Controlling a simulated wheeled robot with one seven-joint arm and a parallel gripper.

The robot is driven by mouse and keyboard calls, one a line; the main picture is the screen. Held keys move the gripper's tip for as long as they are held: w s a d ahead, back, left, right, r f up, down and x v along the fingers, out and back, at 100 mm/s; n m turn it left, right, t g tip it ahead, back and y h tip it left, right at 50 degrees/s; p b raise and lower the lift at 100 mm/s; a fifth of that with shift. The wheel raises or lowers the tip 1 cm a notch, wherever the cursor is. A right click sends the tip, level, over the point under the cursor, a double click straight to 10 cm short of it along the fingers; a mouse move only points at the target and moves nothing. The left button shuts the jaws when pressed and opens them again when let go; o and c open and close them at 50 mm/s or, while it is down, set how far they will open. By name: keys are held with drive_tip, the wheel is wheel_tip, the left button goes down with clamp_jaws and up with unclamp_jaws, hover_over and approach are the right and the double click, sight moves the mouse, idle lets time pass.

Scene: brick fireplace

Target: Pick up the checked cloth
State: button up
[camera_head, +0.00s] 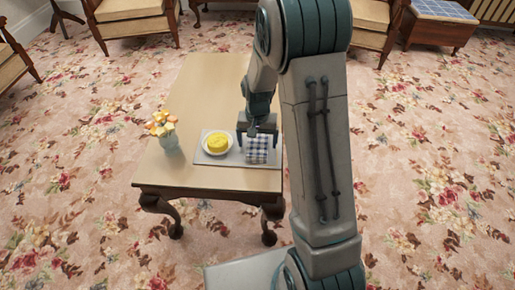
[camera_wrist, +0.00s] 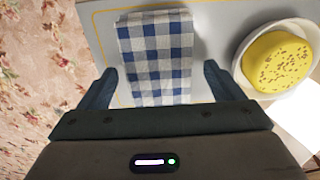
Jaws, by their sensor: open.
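The checked cloth (camera_head: 257,152) is blue and white, folded into a rectangle. It lies on a grey placemat (camera_head: 208,158) near the table's front right part. In the wrist view the cloth (camera_wrist: 156,55) runs between the two fingers. My gripper (camera_head: 257,134) is above the cloth's far end in the head view. In the wrist view my gripper (camera_wrist: 155,85) is open, with one finger on each side of the cloth and a gap to each. How high the fingertips are above the mat is hard to tell.
A white plate with a yellow round food (camera_head: 217,143) is left of the cloth; the food (camera_wrist: 278,61) is near the right finger in the wrist view. A vase of flowers (camera_head: 167,131) stands further left on the wooden table (camera_head: 205,85). The table's far part is clear.

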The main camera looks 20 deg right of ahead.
sight(257, 142)
drive_tip(key=shift+f, duration=0.55)
drive_tip(key=c, duration=1.1)
drive_tip(key=shift+o, duration=0.2)
drive_tip(key=shift+r, duration=0.1)
wheel_tip(257, 142, up, 5)
drive_tip(key=shift+f+p, duration=0.1)
drive_tip(key=shift+p, duration=1.1)
drive_tip(key=s+a+r+p, duration=0.1)
drive_tip(key=s+a+r, duration=0.1)
drive_tip(key=s, duration=0.3)
drive_tip(key=s+a+r+p, duration=0.2)
drive_tip(key=s+a+r, duration=0.1)
drive_tip(key=s+r, duration=0.1)
drive_tip(key=shift+s, duration=0.85)
